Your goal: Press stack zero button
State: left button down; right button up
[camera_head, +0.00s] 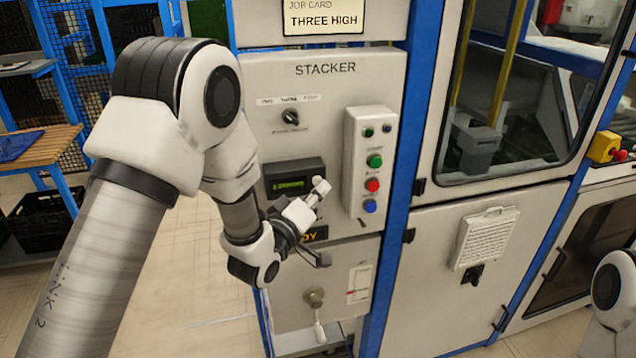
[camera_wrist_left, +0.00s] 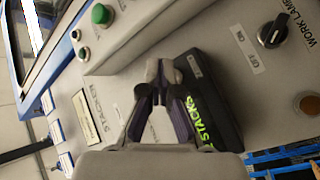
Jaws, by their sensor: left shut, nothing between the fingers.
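The button box (camera_head: 370,165) on the stacker panel (camera_head: 270,85) has two small buttons at the top and green (camera_head: 374,161), red (camera_head: 372,185) and blue (camera_head: 369,206) buttons below. Its labels are too small to read, so I cannot tell which is stack zero. My left gripper (camera_head: 320,186) is shut and empty, left of the box, in front of the dark display (camera_head: 292,178). In the left wrist view the shut fingers (camera_wrist_left: 161,68) are beside the display reading "STACKS" (camera_wrist_left: 212,105). A green button (camera_wrist_left: 101,15) shows at upper left. My right gripper is out of view.
A selector knob (camera_head: 290,117) is above the display; the wrist view shows a work lamp knob (camera_wrist_left: 273,30). A handle (camera_head: 315,298) sticks out below. A blue post (camera_head: 403,150) stands right of the box. A job card reading "THREE HIGH" (camera_head: 323,20) is above.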

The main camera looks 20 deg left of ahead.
pick_arm(q)
jog(key=shift+w+a, duration=0.3)
jog(key=shift+w, duration=0.1)
dwell(0.8)
jog(key=shift+s+d, duration=0.1)
jog(key=shift+s+d+b, duration=0.35)
jog(key=shift+s+d, duration=0.05)
jog(key=shift+s, duration=0.2)
jog(key=s+d, duration=0.1)
jog(key=s, duration=0.1)
jog(key=s+d, duration=0.1)
jog(key=s, duration=0.1)
jog(key=shift+d+b, duration=0.35)
jog(key=shift+b, duration=0.05)
dwell(0.6)
